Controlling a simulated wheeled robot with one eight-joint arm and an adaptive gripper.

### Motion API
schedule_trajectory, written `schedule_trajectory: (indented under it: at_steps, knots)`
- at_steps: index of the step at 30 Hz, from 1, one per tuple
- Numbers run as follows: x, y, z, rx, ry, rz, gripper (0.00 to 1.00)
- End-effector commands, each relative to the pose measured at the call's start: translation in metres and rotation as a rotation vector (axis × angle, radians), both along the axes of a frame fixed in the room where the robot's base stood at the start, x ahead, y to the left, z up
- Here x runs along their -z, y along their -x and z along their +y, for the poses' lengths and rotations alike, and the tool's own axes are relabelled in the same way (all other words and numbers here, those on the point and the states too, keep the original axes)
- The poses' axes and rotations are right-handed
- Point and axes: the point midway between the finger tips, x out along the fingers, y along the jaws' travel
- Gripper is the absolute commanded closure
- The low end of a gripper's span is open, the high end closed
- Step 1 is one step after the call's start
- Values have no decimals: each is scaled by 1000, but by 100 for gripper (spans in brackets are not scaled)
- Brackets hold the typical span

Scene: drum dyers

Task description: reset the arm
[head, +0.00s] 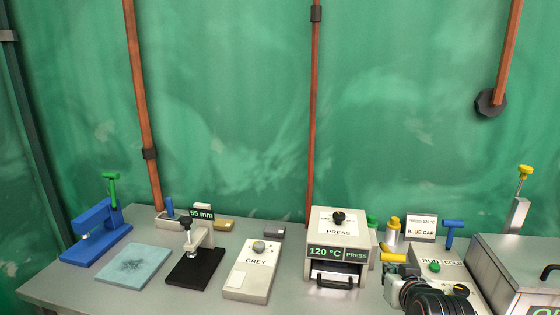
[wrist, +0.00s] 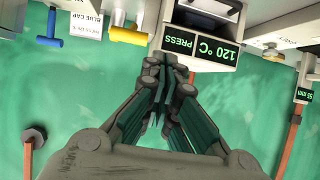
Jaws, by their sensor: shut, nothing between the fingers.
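My gripper (wrist: 167,68) shows in the wrist view with its fingers drawn together, shut and empty. That view is turned upside down. The fingertips overlap the lower edge of the press (wrist: 205,48) in the picture, and I cannot tell the distance between them. In the head view, dark jointed parts of my arm show at the bottom right, in front of the bench; the fingers cannot be made out clearly there. The press (head: 338,228), with a 120 °C display, stands on the bench left of my arm.
The grey bench (head: 110,292) holds a blue stand (head: 95,232), a light-blue pad (head: 133,263), a 55 mm clamp (head: 195,245), a GREY box (head: 252,268), a yellow-capped bottle (head: 393,230), a BLUE CAP sign (head: 421,229) and a metal box (head: 515,270). Pipes run along the green wall behind.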

Motion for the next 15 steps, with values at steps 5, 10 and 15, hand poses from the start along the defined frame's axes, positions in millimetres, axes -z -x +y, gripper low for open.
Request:
schedule_trajectory:
  at_steps: [5,10,15]
  knots:
    - [-12,30,26,-43,-20,107,100]
    - [-20,65,42,-73,-24,209,100]
    - [-26,107,54,-97,-19,311,100]
